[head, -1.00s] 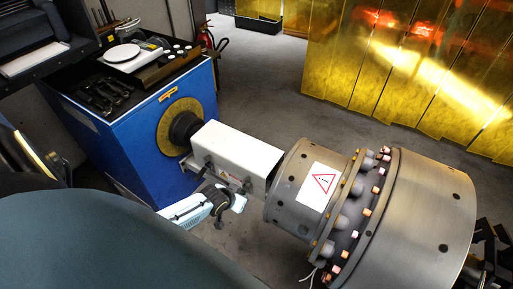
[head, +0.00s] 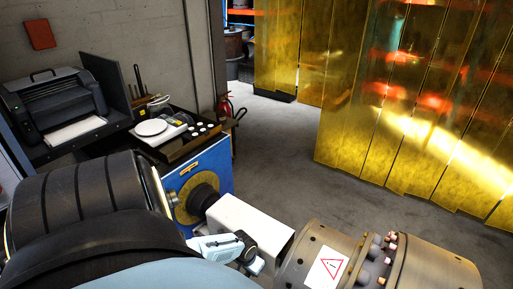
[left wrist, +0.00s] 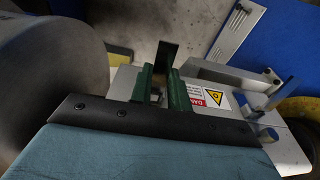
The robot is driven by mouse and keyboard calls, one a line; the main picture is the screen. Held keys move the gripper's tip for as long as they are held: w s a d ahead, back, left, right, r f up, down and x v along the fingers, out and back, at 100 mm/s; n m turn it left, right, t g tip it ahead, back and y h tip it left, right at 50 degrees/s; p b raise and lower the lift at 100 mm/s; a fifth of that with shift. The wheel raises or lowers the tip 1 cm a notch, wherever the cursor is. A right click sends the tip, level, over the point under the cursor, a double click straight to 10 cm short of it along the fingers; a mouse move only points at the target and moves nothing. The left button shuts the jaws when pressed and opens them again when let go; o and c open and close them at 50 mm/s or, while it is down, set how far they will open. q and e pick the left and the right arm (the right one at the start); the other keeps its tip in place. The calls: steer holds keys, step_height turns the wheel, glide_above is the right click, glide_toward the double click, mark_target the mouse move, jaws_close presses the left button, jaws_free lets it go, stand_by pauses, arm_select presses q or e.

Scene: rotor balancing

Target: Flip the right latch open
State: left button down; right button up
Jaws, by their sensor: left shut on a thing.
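The white shaft guard (head: 252,222) spans from the blue machine to the grey metal rotor (head: 322,245). My left gripper (head: 252,260) is at the guard's near side, low in the head view, where my own arm partly covers that side. In the left wrist view, the green fingers of my left gripper (left wrist: 161,88) are closed around a dark upright bar (left wrist: 166,55), which looks like a latch handle. The guard's side with a danger label (left wrist: 216,97) shows beside it. A second grey latch (left wrist: 268,85) stands apart to the right. My right gripper is not in view.
The blue machine (head: 222,172) carries a tray (head: 180,143) with a white disc and small weights. A printer-like device (head: 55,105) stands at the left. Yellow translucent curtains (head: 400,110) hang at the right. The grey floor between them is clear.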

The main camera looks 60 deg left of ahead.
arm_select(q)
steer(key=shift+s, duration=0.1)
steer(key=c, duration=1.3)
jaws_free()
steer(key=shift+r, duration=0.3)
steer(key=shift+s+d+r+p, duration=0.25)
steer(key=shift+r+p, duration=0.65)
steer(key=shift+r, duration=1.2)
steer(key=shift+s+d+r+p, duration=0.1)
steer(key=shift+s+r+p, duration=0.55)
steer(key=shift+r, duration=1.45)
steer(key=shift+s+d+r+p, duration=0.1)
steer(key=shift+r+p, duration=1.05)
steer(key=shift+r, duration=0.95)
steer(key=shift+w, duration=0.1)
